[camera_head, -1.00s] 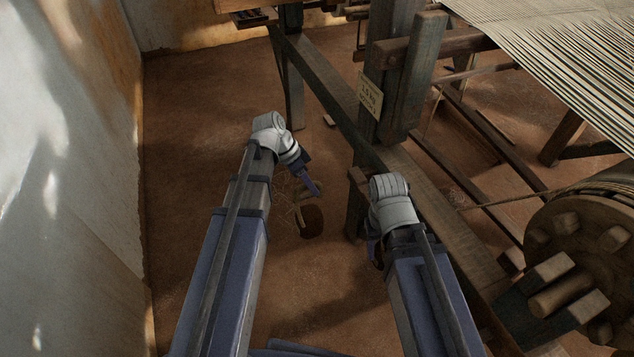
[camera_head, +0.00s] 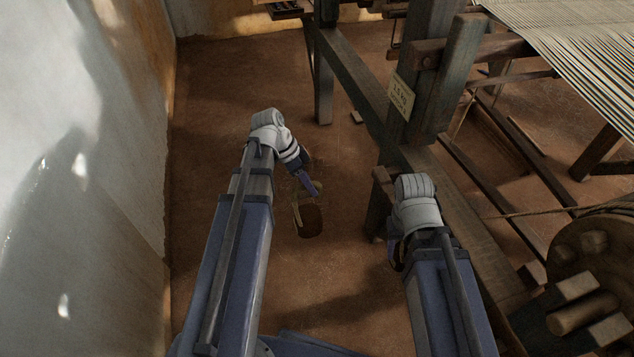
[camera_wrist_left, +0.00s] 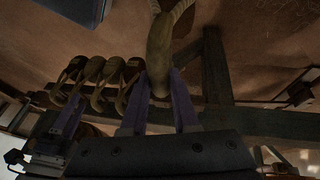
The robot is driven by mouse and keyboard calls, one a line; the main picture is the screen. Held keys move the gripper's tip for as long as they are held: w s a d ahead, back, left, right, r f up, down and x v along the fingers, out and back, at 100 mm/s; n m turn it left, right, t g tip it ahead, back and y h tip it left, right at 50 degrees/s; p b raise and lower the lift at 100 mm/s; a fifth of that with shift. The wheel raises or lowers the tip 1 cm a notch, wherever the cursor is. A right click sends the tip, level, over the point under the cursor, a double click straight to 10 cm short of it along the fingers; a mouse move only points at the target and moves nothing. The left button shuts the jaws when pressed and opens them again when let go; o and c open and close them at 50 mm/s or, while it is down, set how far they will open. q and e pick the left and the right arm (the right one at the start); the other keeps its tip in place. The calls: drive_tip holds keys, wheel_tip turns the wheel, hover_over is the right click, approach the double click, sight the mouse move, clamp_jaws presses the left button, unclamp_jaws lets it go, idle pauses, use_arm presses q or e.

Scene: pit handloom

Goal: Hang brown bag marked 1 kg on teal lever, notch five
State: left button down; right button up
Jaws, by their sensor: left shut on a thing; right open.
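My left gripper (camera_head: 314,188) is shut on the pale olive loop (camera_head: 297,192) of a dark brown bag (camera_head: 310,222). The bag hangs below the jaws, over the open floor left of the loom. In the left wrist view the thick loop (camera_wrist_left: 160,55) stands between the two purple fingers of my left gripper (camera_wrist_left: 160,110). The mark on the bag cannot be read. My right gripper (camera_head: 395,255) is mostly hidden behind its own wrist, beside the loom's lower beam. I cannot make out the teal lever or its notches.
A loom post carries a small paper sign (camera_head: 402,96), too small to read surely. A long timber beam (camera_head: 350,75) runs back from the post. The plastered wall (camera_head: 90,170) bounds the left. Bare floor (camera_head: 235,75) lies between. Several dark looped things (camera_wrist_left: 95,80) show in the wrist view.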

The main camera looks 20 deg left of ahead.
sight(294, 186)
use_arm(q)
drive_tip(key=shift+s+a+r, duration=0.15)
drive_tip(key=shift+s+a, duration=0.45)
drive_tip(key=shift+a, duration=0.3)
drive_tip(key=shift+s+a+r, duration=0.1)
drive_tip(key=shift+s+a, duration=0.5)
drive_tip(key=shift+a, duration=0.3)
drive_tip(key=shift+p, duration=0.3)
wheel_tip(294, 186, up, 15)
drive_tip(key=p, duration=1.5)
drive_tip(key=shift+r, duration=0.1)
